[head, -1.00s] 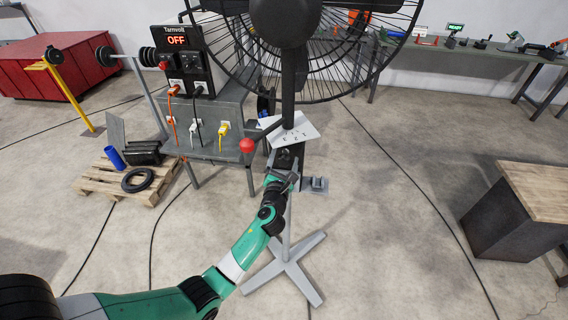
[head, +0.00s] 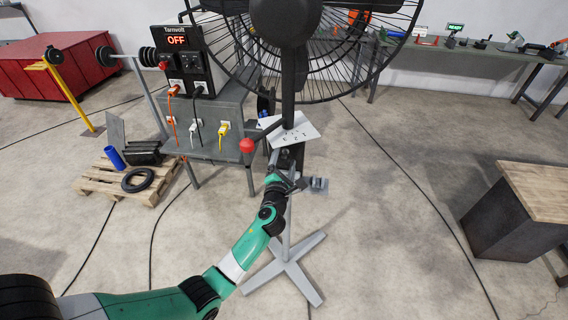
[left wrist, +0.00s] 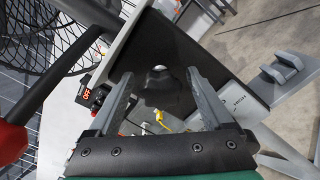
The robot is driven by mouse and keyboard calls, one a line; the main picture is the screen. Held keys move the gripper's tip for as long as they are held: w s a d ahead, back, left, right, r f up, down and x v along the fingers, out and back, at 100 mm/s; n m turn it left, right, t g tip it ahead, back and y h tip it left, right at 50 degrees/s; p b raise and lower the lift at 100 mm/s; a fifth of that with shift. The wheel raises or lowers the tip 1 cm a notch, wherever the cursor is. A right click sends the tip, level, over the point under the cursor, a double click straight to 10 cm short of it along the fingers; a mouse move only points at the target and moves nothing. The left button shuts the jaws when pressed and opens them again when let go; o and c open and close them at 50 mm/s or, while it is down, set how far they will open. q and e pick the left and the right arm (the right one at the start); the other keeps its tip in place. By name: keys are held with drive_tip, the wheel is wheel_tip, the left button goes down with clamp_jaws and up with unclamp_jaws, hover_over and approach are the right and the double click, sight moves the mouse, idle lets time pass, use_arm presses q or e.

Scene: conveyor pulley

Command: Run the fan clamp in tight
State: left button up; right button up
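The black fan (head: 292,60) stands at the centre of the head view on a pole with a grey cross-shaped foot (head: 285,268). The red knob also shows at the left wrist view's left edge (left wrist: 12,142). My left gripper (head: 294,180) is at the pole below the plate. In the left wrist view its fingers (left wrist: 162,85) are apart, facing a dark block (left wrist: 165,45) with a small bright round spot. My right gripper is out of view.
A grey bench (head: 208,145) with a power box (head: 187,62) reading OFF and several plugs stands left of the fan. A pallet (head: 128,180) and floor cables lie further left. A wood-topped cabinet (head: 525,215) stands right.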

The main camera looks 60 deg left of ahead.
sight(284, 162)
use_arm(q)
drive_tip(key=shift+o, duration=1.3)
drive_tip(key=shift+s+d+r+p, duration=0.15)
drive_tip(key=shift+s+d+p, duration=0.15)
drive_tip(key=shift+d+p, duration=0.2)
drive_tip(key=p+v, duration=0.2)
drive_tip(key=v, duration=0.3)
drive_tip(key=shift+p, duration=0.3)
drive_tip(key=shift+s+d, duration=0.3)
drive_tip(key=shift+d, duration=0.1)
